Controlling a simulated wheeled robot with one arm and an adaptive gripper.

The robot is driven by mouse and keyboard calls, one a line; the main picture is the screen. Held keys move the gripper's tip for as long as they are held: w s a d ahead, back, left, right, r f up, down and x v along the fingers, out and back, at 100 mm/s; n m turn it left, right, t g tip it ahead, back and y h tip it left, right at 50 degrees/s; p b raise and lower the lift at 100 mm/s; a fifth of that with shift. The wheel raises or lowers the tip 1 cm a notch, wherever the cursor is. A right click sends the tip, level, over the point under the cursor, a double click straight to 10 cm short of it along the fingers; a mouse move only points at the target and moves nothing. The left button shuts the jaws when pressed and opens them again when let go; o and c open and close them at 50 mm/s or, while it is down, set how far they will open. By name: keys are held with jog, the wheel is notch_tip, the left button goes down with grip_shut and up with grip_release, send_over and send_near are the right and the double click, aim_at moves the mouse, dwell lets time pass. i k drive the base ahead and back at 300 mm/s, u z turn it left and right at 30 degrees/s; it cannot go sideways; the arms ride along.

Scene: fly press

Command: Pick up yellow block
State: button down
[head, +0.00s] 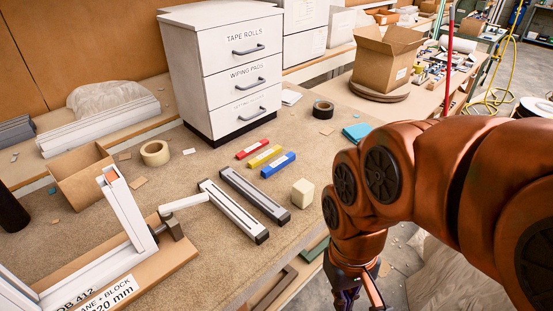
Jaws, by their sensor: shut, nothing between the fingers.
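The yellow block (264,156) lies flat on the brown workbench, a long bar between the red block (253,148) and the blue block (278,164). The three lie side by side, roughly parallel, in front of the white drawer cabinet. My gripper (362,300) is at the bottom edge, partly cut off by the frame. It points down off the bench's right front edge, well to the right and nearer than the yellow block. It is shut and empty.
Two long rails (242,205) and a cream cube (302,193) lie nearer than the blocks. The drawer cabinet (222,70) stands behind them. Tape rolls (155,153) (323,110) lie left and right. A white frame (125,210) stands at the left.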

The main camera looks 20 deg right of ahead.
aim_at(255, 162)
jog(key=z, duration=1.65)
jog(key=i, duration=1.35)
jog(key=u, duration=3.4)
